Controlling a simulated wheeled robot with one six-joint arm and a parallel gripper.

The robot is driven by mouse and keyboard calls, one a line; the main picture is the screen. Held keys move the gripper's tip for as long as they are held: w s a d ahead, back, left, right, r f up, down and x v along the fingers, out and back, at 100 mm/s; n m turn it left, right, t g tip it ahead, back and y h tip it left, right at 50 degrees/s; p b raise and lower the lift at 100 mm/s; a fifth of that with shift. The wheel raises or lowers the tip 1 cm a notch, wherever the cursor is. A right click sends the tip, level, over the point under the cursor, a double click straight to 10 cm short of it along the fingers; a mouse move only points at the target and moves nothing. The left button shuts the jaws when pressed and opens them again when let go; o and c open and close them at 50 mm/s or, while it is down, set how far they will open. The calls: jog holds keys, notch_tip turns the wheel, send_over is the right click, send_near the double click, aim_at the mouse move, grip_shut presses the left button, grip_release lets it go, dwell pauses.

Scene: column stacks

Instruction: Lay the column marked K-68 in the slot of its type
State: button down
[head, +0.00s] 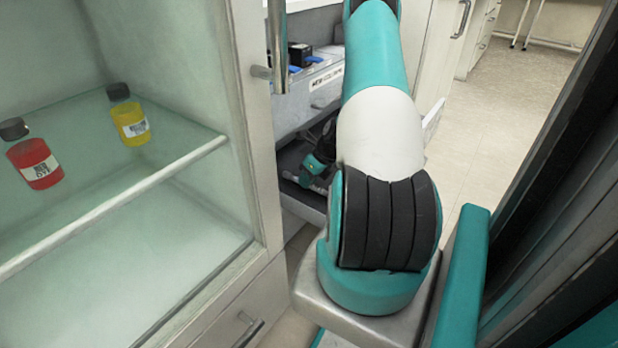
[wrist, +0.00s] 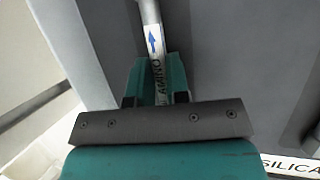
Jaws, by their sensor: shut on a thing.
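My gripper (wrist: 156,82) is shut on a pale column (wrist: 150,22). The column's label shows a blue arrow and the word AMINO. A K-68 mark is not readable on it. The column extends beyond the fingers over a plain grey surface (wrist: 235,55); whether it touches that surface I cannot tell. A label reading SILICA (wrist: 290,166) shows at the lower right of the wrist view. In the head view my gripper (head: 314,172) is low in an open drawer (head: 302,205), partly hidden behind my arm. The slots are not clearly visible.
A glass-fronted cabinet on the left holds a red bottle (head: 35,163) and a yellow bottle (head: 130,120). Its door handle (head: 277,45) stands close to my arm. A tray labelled NEW COLUMN (head: 326,78) is above the drawer. Floor at the right (head: 500,130) is clear.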

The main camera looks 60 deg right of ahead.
jog(key=c, duration=1.1)
grip_release()
jog(key=shift+o, duration=0.4)
jog(key=shift+d, duration=0.1)
jog(key=p+v, duration=0.6)
jog(key=v, duration=1.1)
jog(key=shift+a+r, duration=0.2)
jog(key=shift+r, duration=0.05)
